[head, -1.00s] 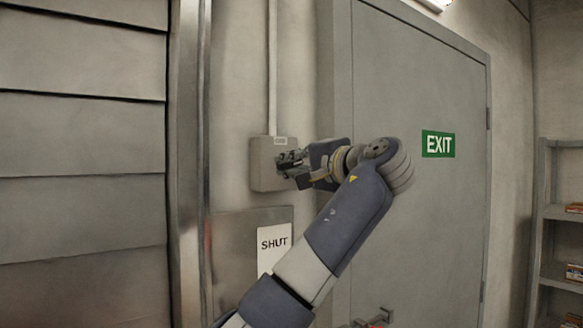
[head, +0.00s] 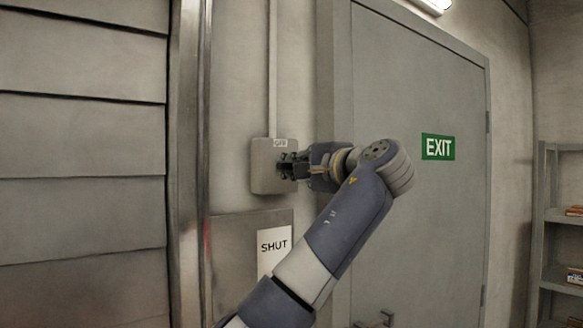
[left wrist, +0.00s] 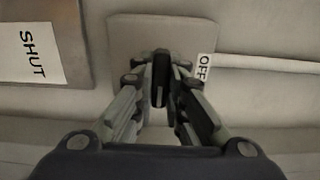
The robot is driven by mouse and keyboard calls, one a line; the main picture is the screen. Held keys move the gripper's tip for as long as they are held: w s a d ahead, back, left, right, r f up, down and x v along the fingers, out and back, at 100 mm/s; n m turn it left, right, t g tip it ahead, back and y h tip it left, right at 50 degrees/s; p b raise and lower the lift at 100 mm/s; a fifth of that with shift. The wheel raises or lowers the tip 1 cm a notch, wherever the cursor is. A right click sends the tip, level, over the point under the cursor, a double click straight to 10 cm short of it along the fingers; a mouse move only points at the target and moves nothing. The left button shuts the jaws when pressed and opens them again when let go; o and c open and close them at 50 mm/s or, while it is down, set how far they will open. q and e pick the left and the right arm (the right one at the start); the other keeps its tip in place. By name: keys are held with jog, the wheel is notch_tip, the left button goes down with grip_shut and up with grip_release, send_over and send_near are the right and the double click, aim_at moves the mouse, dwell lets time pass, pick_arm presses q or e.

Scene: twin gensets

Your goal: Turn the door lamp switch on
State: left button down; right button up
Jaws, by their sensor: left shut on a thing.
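The lamp switch is a grey box (head: 264,181) on the wall left of the door, with a small label (head: 280,143) at its top. My left gripper (head: 288,166) reaches the box from the right. In the left wrist view its fingers (left wrist: 160,82) are closed around a dark upright switch lever (left wrist: 161,68) on the box face. The fingers partly hide the lever. My right gripper is not in view.
A grey door with a green EXIT sign (head: 438,147) is to the right, with a handle low down. A metal panel with a SHUT sign (head: 274,246) is below the box. A conduit (head: 272,70) rises from the box. A shelf (head: 545,230) stands at far right.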

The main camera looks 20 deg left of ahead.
pick_arm(q)
jog(key=c, duration=1.6)
grip_release()
jog(key=shift+d, duration=0.1)
jog(key=v, duration=1.2)
